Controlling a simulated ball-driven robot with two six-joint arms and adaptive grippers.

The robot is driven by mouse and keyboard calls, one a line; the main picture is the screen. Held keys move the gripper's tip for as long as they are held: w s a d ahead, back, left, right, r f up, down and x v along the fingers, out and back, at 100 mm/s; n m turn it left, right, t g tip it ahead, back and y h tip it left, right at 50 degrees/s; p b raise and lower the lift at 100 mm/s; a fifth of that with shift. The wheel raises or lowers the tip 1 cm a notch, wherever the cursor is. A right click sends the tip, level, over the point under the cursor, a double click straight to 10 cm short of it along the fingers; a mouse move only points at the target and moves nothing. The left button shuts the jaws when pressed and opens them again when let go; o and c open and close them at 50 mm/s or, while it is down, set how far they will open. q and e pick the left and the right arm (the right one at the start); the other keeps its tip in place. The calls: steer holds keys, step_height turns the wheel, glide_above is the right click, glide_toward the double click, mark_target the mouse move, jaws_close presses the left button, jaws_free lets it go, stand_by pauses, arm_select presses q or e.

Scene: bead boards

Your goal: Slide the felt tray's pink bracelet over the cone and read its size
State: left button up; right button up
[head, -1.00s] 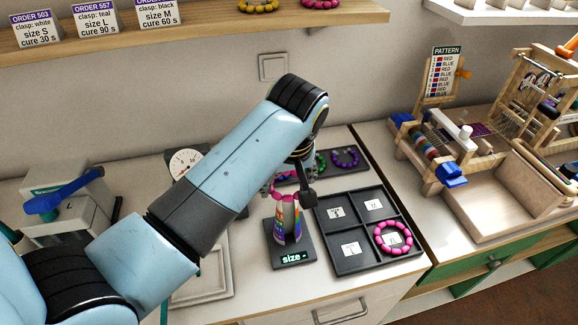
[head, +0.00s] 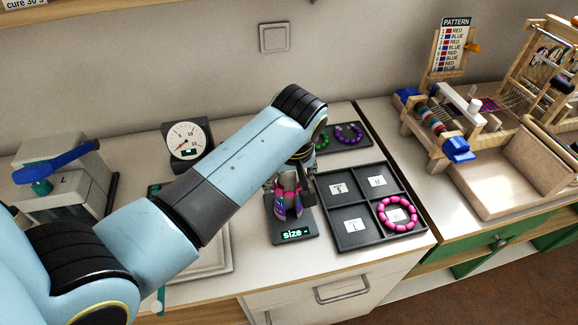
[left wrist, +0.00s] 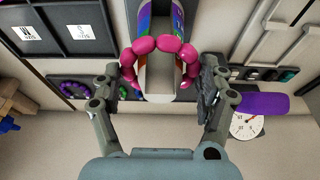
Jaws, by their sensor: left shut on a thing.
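My left gripper (head: 300,172) is over the sizing cone (head: 287,207), mostly hidden behind its own arm in the head view. In the left wrist view, its two fingers (left wrist: 165,72) are shut on a pink bracelet (left wrist: 157,44). The bracelet's beads arc across the upper part of the banded cone (left wrist: 143,22); its far side is hidden. The cone stands on a dark base whose display (head: 292,234) reads "size -". The felt tray (head: 362,146) behind holds a green and a purple bracelet. My right gripper is not in view.
A black tray with four compartments (head: 354,203) stands right of the cone; another pink bracelet (head: 398,227) lies in its front right compartment. A dial gauge (head: 186,140) is at the back left. A loom (head: 450,125) and wooden bin (head: 505,190) stand at right.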

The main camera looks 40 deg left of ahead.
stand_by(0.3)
arm_select(q)
steer(key=o, duration=1.1)
step_height(320, 180, up, 10)
steer(key=p, duration=0.3)
stand_by(0.8)
stand_by(0.4)
